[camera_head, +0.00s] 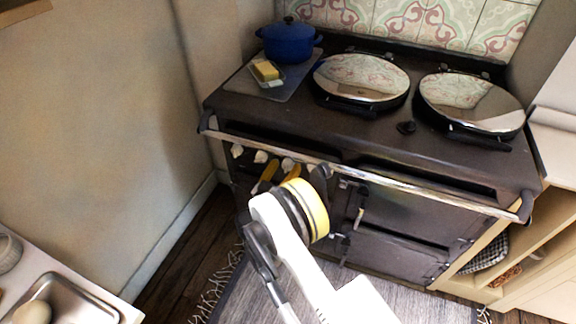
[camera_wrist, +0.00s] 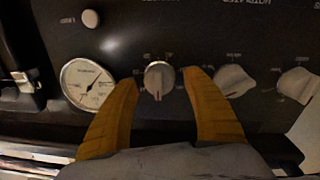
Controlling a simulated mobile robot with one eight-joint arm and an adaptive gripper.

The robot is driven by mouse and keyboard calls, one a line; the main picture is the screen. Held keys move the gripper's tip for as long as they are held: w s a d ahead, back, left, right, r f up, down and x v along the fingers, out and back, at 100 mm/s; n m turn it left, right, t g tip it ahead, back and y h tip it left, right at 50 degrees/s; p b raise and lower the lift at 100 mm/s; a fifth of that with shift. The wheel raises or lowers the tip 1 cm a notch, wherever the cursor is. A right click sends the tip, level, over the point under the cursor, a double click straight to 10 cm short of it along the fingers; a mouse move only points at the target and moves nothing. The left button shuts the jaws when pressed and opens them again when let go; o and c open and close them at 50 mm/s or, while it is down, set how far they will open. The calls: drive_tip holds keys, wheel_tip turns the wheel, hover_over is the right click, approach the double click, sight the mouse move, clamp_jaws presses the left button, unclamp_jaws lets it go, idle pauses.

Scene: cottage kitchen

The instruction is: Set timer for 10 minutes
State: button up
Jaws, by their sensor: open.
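My gripper (camera_wrist: 160,84) shows in the wrist view with two orange-yellow fingers apart. They point at the dark front panel of the stove (camera_wrist: 140,30). A small white knob (camera_wrist: 158,79) with a red mark at its lower edge sits between the fingertips; I cannot see contact. The print around it is too small to read. Two larger white knobs (camera_wrist: 233,80) (camera_wrist: 298,85) are to the right. A round white dial gauge (camera_wrist: 87,84) is to the left. In the head view my gripper (camera_head: 277,174) is at the stove's left front, below a row of white knobs (camera_head: 260,157).
A chrome rail (camera_head: 380,173) runs along the stove front above my gripper. Two domed lids (camera_head: 362,78) (camera_head: 470,103), a blue pot (camera_head: 288,41) and a board (camera_head: 268,82) with a yellow block are on top. A sink counter (camera_head: 75,300) is at lower left.

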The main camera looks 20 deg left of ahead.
drive_tip(key=c, duration=1.2)
drive_tip(key=m, duration=0.4)
drive_tip(key=shift+m, duration=0.3)
drive_tip(key=shift+d+m+g, duration=0.1)
drive_tip(key=shift+m+g, duration=0.2)
drive_tip(key=shift+m, duration=2.2)
drive_tip(key=o, duration=1.2)
drive_tip(key=shift+w, duration=0.1)
